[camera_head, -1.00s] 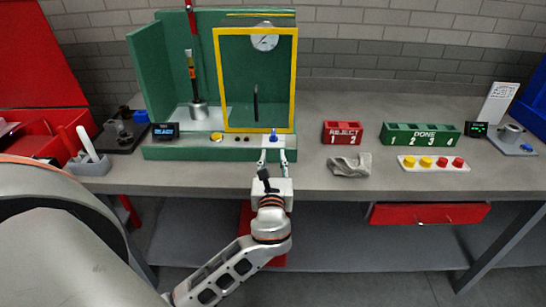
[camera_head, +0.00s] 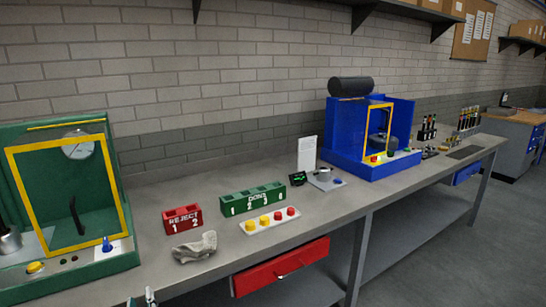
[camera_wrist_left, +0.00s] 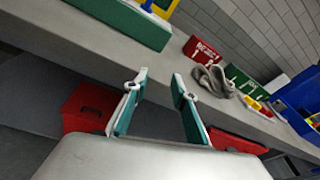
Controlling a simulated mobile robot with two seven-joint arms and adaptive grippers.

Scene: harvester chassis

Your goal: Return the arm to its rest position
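My left gripper (camera_wrist_left: 160,100) fills the lower middle of the left wrist view. Its two green-lined fingers stand apart with nothing between them, in front of the bench edge. In the head view only the tips of my left gripper (camera_head: 143,299) show at the bottom edge, close to the green station (camera_head: 105,265). The rest of the left arm is out of the head view. My right gripper is in neither view.
The grey bench (camera_head: 340,205) carries a red REJECT rack (camera_head: 182,220), a green DONE rack (camera_head: 252,199), a button strip (camera_head: 270,221), a crumpled grey cloth (camera_head: 194,247) and a blue station (camera_head: 345,130). A red drawer (camera_head: 280,268) hangs under the bench edge.

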